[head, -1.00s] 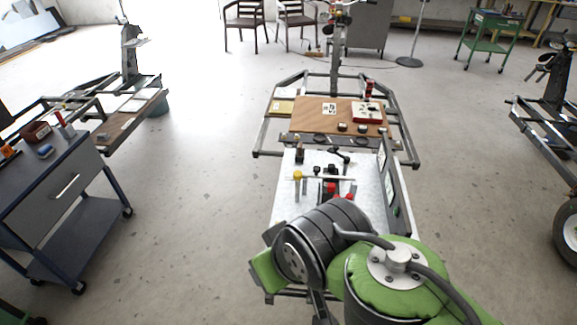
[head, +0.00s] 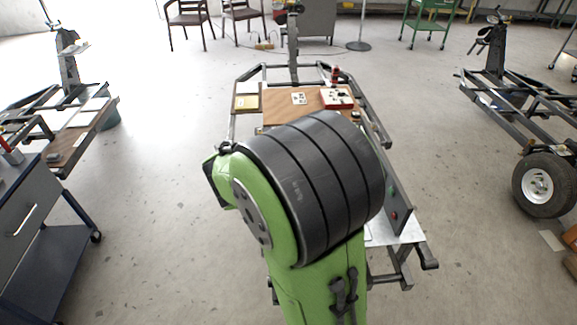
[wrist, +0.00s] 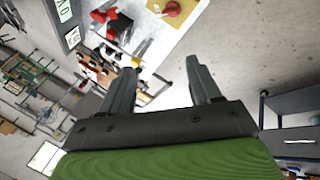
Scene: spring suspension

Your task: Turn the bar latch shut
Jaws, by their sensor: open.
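In the head view my green and black arm covers most of the white work panel, so no latch can be made out there; only a bare corner of the panel (head: 408,232) shows. In the wrist view my gripper (wrist: 162,65) is open, with nothing between its two dark fingers. A small yellow knob (wrist: 137,62) shows just beyond the left fingertip. I cannot tell which part is the bar latch.
A brown board (head: 284,108) with a red box (head: 337,98) lies on the frame behind my arm. A blue-grey cart (head: 30,210) stands at left, a wheeled frame (head: 515,125) at right.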

